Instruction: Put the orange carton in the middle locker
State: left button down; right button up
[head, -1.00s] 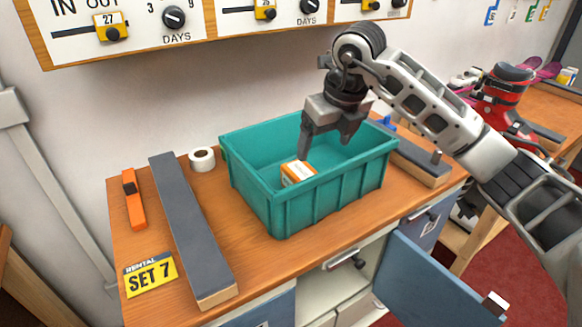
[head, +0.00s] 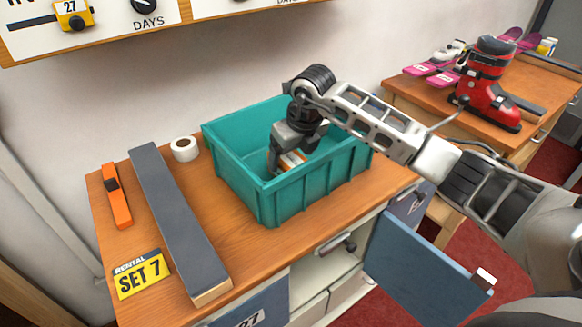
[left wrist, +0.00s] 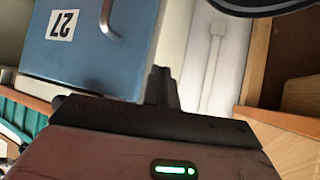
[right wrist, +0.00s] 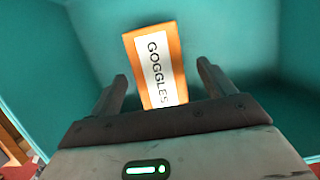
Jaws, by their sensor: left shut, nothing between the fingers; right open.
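The orange carton (head: 292,160) lies inside the teal bin on the bench, partly hidden by my gripper. In the right wrist view the carton (right wrist: 155,65) shows a white GOGGLES label. My right gripper (right wrist: 161,76) is open, with a finger to either side of the carton's near end; I cannot tell whether they touch it. In the head view this gripper (head: 285,158) reaches down into the bin. An open locker (head: 318,272), apparently the middle one, shows under the bench top, its blue door (head: 425,262) swung out to the right. My left gripper (left wrist: 160,86) is shut and empty.
The teal bin's (head: 265,205) walls surround the carton. A long grey-topped block (head: 178,220), an orange tool (head: 117,197), a tape roll (head: 184,149) and a SET 7 sign (head: 141,275) lie left of it. Door 27 (left wrist: 70,50) is closed.

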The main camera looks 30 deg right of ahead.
aim_at(292, 160)
jog(key=p+x, duration=0.1)
jog(key=x, duration=0.3)
jog(key=shift+a+f, duration=0.15)
jog(key=shift+f, duration=0.2)
jog(key=shift+f+b, duration=0.2)
jog(key=shift+b, duration=0.1)
jog(key=c, duration=1.1)
jog(key=shift+c, duration=0.6)
jog(key=shift+r, duration=0.1)
